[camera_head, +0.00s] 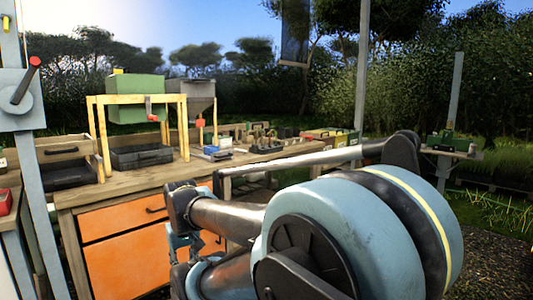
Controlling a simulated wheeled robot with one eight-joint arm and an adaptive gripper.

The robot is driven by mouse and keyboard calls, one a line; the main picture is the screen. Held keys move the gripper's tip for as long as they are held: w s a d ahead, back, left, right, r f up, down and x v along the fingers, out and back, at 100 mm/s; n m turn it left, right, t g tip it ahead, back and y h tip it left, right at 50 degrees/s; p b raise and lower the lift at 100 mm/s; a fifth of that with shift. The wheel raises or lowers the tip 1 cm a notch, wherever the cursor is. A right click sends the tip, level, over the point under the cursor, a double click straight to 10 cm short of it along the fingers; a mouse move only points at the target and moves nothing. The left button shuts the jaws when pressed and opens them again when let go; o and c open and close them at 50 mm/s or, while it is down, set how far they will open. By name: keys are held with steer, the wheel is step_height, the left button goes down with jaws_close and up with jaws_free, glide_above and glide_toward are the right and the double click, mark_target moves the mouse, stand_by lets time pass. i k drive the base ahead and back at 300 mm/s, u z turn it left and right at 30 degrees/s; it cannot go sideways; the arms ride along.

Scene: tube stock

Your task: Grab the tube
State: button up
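A long, thin, pale grey tube-like bar (300,160) runs across the middle of the view, rising slightly to the right. Its left end meets a dark upright piece by the bench, and its right end meets a dark rounded part above my arm. I cannot tell whether this bar is the task's tube or what supports it. My arm fills the lower right and middle. What looks like my gripper (180,248) hangs at the arm's left end, in front of the orange bench drawers. Its fingers are small and partly hidden, so their opening and any contact cannot be made out.
A wooden workbench (80,194) with orange drawers (125,255) stands at left and behind my arm. It bears a green hopper (135,98) on a wooden frame, dark trays and small tools. A grey post with a red-knobbed lever (28,80) stands at far left.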

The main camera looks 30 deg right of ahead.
mark_target(289, 132)
steer(key=z, duration=2)
steer(key=i, duration=1.3)
steer(key=u, duration=0.95)
steer(key=k, duration=0.3)
steer(key=z, duration=0.5)
